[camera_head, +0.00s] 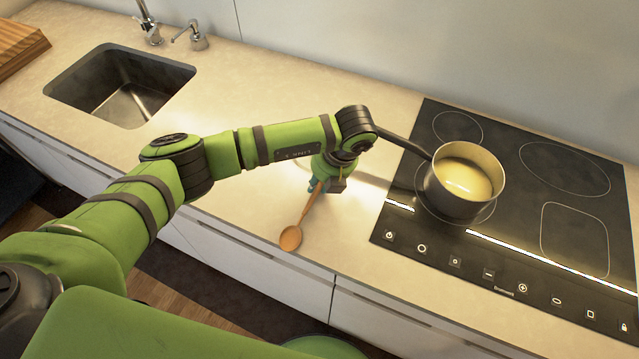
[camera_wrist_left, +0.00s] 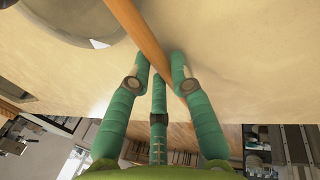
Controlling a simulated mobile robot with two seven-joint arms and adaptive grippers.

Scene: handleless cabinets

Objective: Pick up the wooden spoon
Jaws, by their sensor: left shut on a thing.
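The wooden spoon (camera_head: 291,237) is at the counter's front edge, left of the hob, with its bowl toward me. My left gripper (camera_head: 322,186) reaches down from above and is shut on the spoon's handle. In the left wrist view the handle (camera_wrist_left: 138,33) runs diagonally between the green fingers (camera_wrist_left: 160,65). The far end of the handle is hidden by the gripper in the head view. I cannot tell whether the spoon touches the counter or is slightly above it. My right gripper is not in view.
A pot (camera_head: 460,183) of yellowish liquid stands on the black hob (camera_head: 505,215), its dark handle (camera_head: 403,143) pointing toward my left wrist. A sink (camera_head: 122,88) with a tap (camera_head: 148,24) and a wooden board (camera_head: 18,48) are at the left. White cabinets (camera_head: 250,235) lie below the counter.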

